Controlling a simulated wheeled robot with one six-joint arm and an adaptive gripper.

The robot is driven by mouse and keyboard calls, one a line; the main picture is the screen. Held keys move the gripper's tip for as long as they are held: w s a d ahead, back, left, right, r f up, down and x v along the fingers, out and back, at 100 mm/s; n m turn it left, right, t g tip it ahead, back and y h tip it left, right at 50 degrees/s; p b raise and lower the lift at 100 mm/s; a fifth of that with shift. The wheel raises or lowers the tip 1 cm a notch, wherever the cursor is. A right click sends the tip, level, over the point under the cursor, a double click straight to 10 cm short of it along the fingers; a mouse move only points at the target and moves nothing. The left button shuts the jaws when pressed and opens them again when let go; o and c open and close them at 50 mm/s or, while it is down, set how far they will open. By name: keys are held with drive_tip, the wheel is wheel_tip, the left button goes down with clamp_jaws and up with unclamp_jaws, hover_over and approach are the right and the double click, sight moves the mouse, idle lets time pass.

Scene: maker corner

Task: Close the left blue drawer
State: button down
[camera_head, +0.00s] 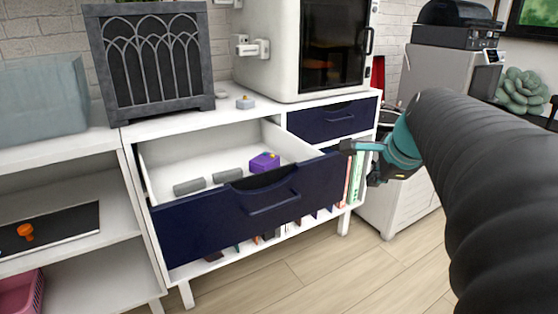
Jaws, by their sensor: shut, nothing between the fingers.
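The left blue drawer (215,222) is pulled well out of the white cabinet (190,122). Its dark blue front has a recessed handle in the upper middle, and its white inside is in view. It holds a purple block (264,162) and two grey pieces (190,187). My gripper (346,146) is shut and empty, at the right end of the drawer front near its top corner. I cannot tell whether the fingertips touch the front. My dark arm reaches in from the right.
A second blue drawer (332,119) on the right is shut. A white machine with a dark door (290,50) and a grey arched panel (153,62) stand on the cabinet. Books (357,178) fill the shelf below. The wooden floor (300,280) in front is clear.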

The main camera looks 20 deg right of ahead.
drive_tip(key=s+d+m+y, duration=0.1)
drive_tip(key=m, duration=0.3)
drive_tip(key=m+t+y+b, duration=0.1)
drive_tip(key=m+y, duration=0.2)
drive_tip(key=m, duration=0.4)
approach(341, 182)
drive_tip(key=x, duration=0.3)
drive_tip(key=s+x, duration=0.1)
drive_tip(key=x, duration=0.1)
drive_tip(key=shift+w+a+f, duration=0.1)
drive_tip(key=shift+w+f, duration=0.1)
drive_tip(key=shift+f, duration=0.4)
drive_tip(key=shift+w+a, duration=0.15)
drive_tip(key=shift+w, duration=0.45)
drive_tip(key=shift+w, duration=0.1)
